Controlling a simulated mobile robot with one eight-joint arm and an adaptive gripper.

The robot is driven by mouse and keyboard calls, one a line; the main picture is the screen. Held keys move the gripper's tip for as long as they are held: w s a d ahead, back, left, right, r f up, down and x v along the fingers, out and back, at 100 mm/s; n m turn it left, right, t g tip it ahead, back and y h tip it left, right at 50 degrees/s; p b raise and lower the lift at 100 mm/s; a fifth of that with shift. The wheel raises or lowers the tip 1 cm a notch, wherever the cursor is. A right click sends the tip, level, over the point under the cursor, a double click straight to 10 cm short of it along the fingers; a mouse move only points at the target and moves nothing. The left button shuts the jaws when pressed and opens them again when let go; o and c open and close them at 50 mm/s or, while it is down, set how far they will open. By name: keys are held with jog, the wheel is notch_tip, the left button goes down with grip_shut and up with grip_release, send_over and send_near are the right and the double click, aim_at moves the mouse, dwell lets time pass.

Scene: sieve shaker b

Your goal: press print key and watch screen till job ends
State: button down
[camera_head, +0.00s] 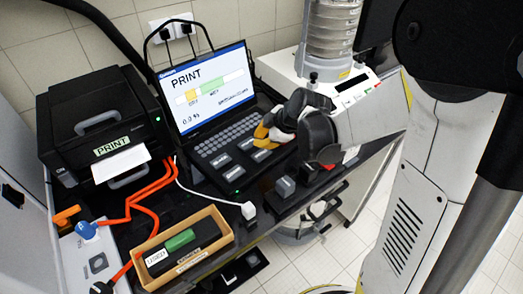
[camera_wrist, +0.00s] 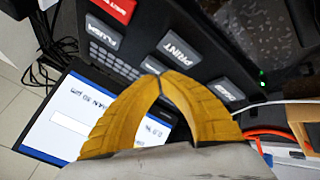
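The laptop's screen (camera_head: 208,88) reads PRINT, with a bar holding a yellow and a green block and what looks like 0.0 %. It also shows upside down in the wrist view (camera_wrist: 60,118). My gripper (camera_head: 262,134) is over the right side of the laptop's key deck. In the wrist view its yellow fingertips (camera_wrist: 158,74) meet and hold nothing. The grey PRINT key (camera_wrist: 178,49) lies just past the tips. I cannot tell whether they touch it. A grey FLUSH key (camera_wrist: 102,32) and a red key (camera_wrist: 118,8) are nearby.
A black printer (camera_head: 105,115) labelled PRINT stands left, paper in its tray. Orange cables (camera_head: 150,190) and a white cable (camera_head: 205,194) cross the bench. A wooden tray (camera_head: 215,242) with a green-topped block stands in front. A sieve stack (camera_head: 328,40) rises behind my gripper.

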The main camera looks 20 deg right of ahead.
jog(key=shift+r+p, duration=0.85)
jog(key=shift+r, duration=0.6)
